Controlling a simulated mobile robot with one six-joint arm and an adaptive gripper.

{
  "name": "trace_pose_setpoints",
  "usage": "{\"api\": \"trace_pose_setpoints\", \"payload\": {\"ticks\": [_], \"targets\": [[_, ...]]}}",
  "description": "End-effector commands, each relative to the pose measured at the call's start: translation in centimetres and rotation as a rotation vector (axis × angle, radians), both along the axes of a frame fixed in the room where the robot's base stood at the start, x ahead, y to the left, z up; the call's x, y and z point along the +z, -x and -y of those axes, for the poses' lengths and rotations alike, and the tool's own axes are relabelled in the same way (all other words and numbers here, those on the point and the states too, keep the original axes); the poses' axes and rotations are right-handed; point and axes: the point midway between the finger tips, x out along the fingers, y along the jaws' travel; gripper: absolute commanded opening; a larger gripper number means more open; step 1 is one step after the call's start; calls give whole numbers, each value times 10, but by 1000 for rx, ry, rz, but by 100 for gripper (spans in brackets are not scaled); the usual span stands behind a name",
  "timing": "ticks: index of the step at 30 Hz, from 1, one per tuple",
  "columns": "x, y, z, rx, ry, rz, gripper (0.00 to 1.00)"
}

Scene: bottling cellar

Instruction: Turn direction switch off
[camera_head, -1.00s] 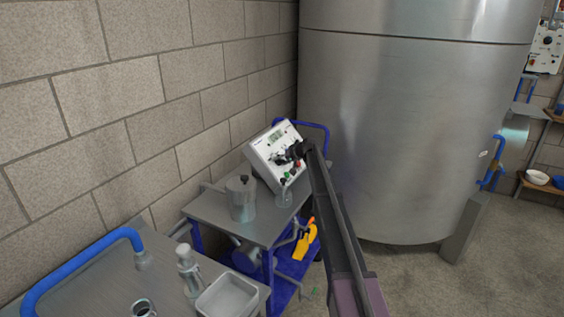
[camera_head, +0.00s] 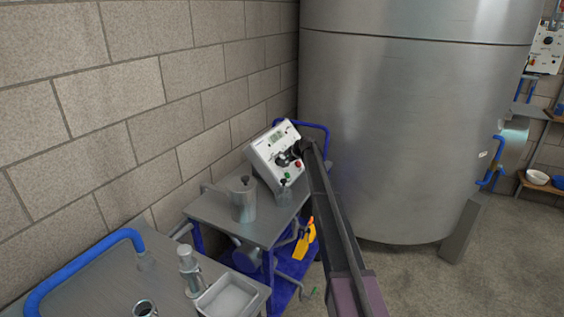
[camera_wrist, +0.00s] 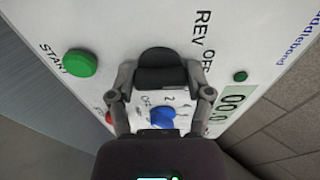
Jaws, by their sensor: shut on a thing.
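A white, tilted control box (camera_head: 268,150) stands at the back of the metal cart, and its panel fills much of the wrist view. The direction switch is a black knob (camera_wrist: 160,72) on that panel, with the labels REV and OFF printed beside it. My gripper (camera_wrist: 160,82) has one finger on each side of the knob and is shut on it. In the head view my gripper (camera_head: 292,153) is small and dark against the panel. The knob's exact pointing is hard to tell, and any label behind my gripper is hidden.
The panel also carries a green START button (camera_wrist: 80,63), a blue knob (camera_wrist: 162,117), a partly hidden red button (camera_wrist: 109,117) and a green display (camera_wrist: 232,108). A metal pot (camera_head: 243,202) stands on the cart left of the box. A large steel tank (camera_head: 410,120) rises at right.

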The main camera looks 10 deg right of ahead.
Motion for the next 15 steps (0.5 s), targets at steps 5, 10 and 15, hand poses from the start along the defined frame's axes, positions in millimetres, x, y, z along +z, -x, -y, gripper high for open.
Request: {"api": "trace_pose_setpoints", "payload": {"ticks": [5, 10, 15], "targets": [[0, 0, -1, -8, -7, -12, 18], [-1, 1, -1, -8, -6, -12, 18], [-1, 1, -1, -7, -6, -12, 83]]}}
